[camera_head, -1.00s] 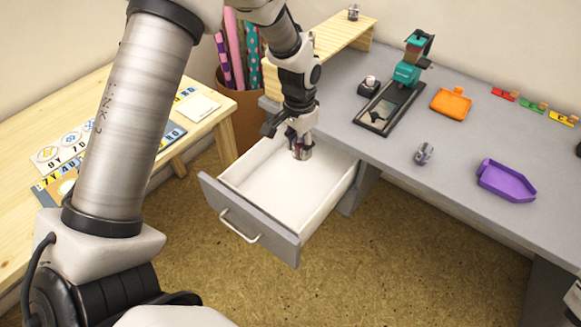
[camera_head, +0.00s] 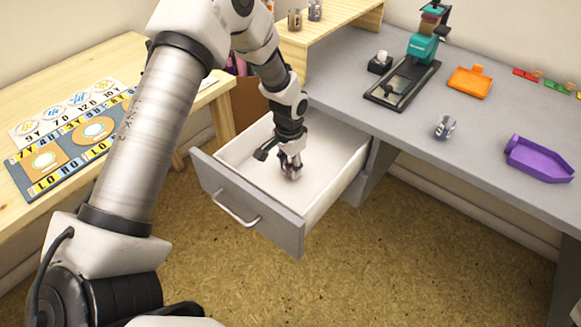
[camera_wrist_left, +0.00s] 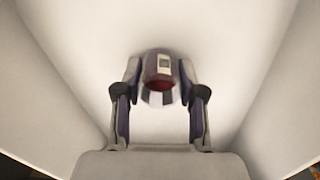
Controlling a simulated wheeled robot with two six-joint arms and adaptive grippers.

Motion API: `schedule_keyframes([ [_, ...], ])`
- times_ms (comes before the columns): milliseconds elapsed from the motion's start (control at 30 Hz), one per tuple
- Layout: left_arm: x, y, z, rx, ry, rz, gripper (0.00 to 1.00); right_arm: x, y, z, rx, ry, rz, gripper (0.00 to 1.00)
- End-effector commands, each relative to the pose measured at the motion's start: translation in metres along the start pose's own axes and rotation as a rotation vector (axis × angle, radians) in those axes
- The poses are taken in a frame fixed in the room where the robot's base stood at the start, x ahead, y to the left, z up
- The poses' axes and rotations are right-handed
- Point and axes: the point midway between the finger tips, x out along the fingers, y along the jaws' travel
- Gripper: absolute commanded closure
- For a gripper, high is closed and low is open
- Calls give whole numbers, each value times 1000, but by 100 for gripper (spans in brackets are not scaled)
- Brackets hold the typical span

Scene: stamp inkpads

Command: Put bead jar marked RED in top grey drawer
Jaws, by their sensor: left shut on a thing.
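My left gripper (camera_head: 289,165) reaches down into the open top grey drawer (camera_head: 277,219) and is shut on a small bead jar (camera_head: 292,174). In the left wrist view the jar (camera_wrist_left: 158,80) sits between the two fingers, with dark red showing in it and a pale label patch. Its marking is too small to read. White drawer floor surrounds it. I cannot tell whether the jar touches the floor. The drawer's front has a pale handle (camera_head: 236,211). My right gripper is not in view.
Another jar (camera_head: 445,127) stands on the grey desk (camera_head: 410,150), and two jars (camera_head: 294,19) stand on the wooden shelf. An orange tray (camera_head: 470,81), a purple tray (camera_head: 540,159) and a teal stamping machine (camera_head: 421,47) are on the desk. The drawer's walls surround my gripper closely.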

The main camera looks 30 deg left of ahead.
Motion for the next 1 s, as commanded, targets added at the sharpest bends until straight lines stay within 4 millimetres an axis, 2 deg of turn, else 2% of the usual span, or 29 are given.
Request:
schedule_keyframes([
  [300, 3, 0, 0, 0, 1, 0, 100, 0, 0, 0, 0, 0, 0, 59],
  [333, 3, 0, 0, 0, 1, 0, 57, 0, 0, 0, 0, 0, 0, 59],
  [400, 3, 0, 0, 0, 2, 0, 35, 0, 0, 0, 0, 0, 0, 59],
  [767, -2, 0, -1, 0, 2, -1, 35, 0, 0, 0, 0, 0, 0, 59],
  [867, -16, 0, -1, 0, 3, -1, 35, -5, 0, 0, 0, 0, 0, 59],
  [1000, -52, 0, -2, 0, 6, -1, 35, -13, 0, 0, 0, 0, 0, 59],
])
